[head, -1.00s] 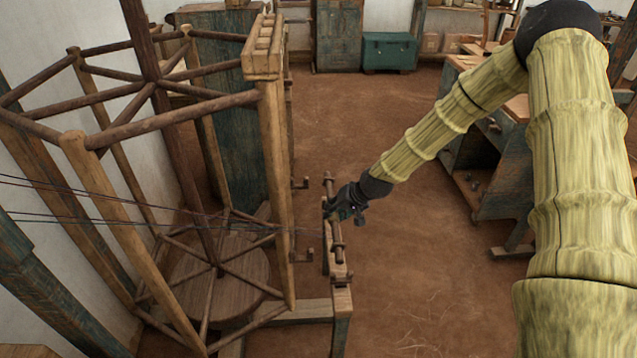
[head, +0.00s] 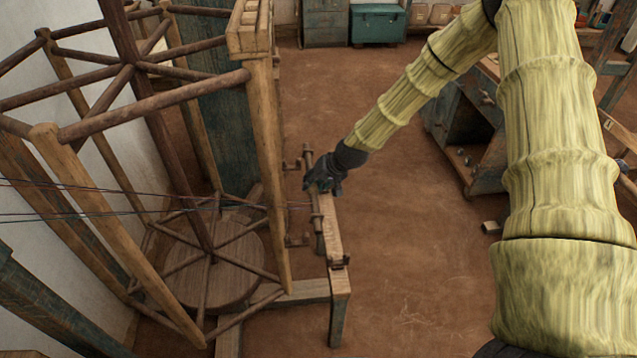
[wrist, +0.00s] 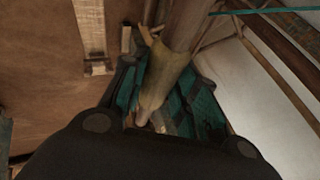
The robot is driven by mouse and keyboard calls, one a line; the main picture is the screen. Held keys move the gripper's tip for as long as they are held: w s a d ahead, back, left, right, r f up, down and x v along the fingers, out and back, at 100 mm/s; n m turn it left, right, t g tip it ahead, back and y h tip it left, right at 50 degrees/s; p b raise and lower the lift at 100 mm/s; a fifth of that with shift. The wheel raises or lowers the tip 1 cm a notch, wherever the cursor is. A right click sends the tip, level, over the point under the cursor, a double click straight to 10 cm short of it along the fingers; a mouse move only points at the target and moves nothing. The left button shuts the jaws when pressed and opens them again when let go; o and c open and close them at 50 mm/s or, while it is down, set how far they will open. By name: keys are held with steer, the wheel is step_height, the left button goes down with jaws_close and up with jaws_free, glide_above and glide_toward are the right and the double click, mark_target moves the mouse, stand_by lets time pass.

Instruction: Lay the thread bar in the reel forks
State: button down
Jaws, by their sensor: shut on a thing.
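In the wrist view the bar (wrist: 180,50) runs between the teal finger pads.
A wooden stand (head: 334,238) with a bracket (head: 339,262) is just right of the bar. Dark threads (head: 100,213) run across the reel (head: 160,100). A teal chest (head: 377,23) and a bench (head: 470,135) are farther off. The brown floor between is open.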

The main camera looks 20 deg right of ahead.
steer(key=shift+w+a+f, duration=0.15)
steer(key=shift+w+a, duration=0.15)
steer(key=shift+a, duration=0.45)
steer(key=w+a+f+b, duration=0.1)
steer(key=a+f+b, duration=0.2)
steer(key=a+f, duration=0.1)
steer(key=shift+a+f+b, duration=0.15)
steer(key=shift+f+b, duration=0.15)
steer(key=shift+f, duration=0.25)
stand_by(0.5)
steer(key=shift+w, duration=0.1)
steer(key=c, duration=1)
jaws_free()
steer(key=shift+v, duration=6)
